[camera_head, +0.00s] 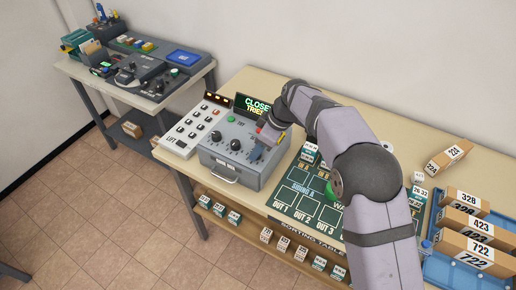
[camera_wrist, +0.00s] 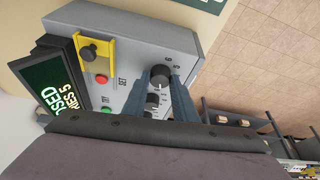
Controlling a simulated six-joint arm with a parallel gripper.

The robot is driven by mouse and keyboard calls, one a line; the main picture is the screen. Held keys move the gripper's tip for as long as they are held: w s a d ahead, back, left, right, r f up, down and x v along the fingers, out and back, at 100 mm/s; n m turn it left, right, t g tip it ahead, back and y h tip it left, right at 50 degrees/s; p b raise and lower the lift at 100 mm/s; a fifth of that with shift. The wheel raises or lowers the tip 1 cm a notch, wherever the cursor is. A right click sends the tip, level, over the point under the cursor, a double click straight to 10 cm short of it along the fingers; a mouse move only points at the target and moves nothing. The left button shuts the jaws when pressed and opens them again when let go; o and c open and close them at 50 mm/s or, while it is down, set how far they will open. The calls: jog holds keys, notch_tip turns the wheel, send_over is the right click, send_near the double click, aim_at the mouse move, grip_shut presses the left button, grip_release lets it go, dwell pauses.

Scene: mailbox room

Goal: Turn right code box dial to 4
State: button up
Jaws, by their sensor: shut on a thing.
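The grey code box (camera_head: 225,160) stands on the table in the head view, with a row of black dials on its sloping top. The left dial (camera_head: 215,136) and middle dial (camera_head: 236,146) show clearly there. The right dial is the uppermost black knob (camera_wrist: 160,77) in the wrist view. My gripper (camera_wrist: 161,80) has its blue-grey fingers closed on either side of this right dial. Which number the dial points to cannot be read.
The display (camera_wrist: 52,88) at the box's back reads closed, tries 5. A red button (camera_wrist: 102,79), a green button (camera_wrist: 106,112) and a yellow plate with a black knob (camera_wrist: 90,52) lie close to the fingers. A white keypad (camera_head: 180,143) stands left of the box.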

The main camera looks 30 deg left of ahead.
jog(key=n+p, duration=0.1)
jog(key=n, duration=0.1)
jog(key=n+g+p, duration=0.1)
jog(key=shift+w+a+r+n, duration=0.1)
jog(key=shift+w+r+n, duration=0.1)
jog(key=shift+n, duration=0.2)
jog(key=n+g+p, duration=0.1)
jog(key=n+p, duration=0.1)
jog(key=shift+f+h+p, duration=0.1)
jog(key=shift+h+p, duration=0.25)
jog(key=shift+h, duration=0.05)
jog(key=shift+n+p, duration=0.3)
jog(key=shift+n, duration=0.1)
jog(key=o, duration=1)
jog(key=shift+f, duration=0.1)
jog(key=shift+o, duration=0.2)
jog(key=v, duration=0.6)
jog(key=shift+a, duration=0.1)
jog(key=shift+p+v, duration=0.75)
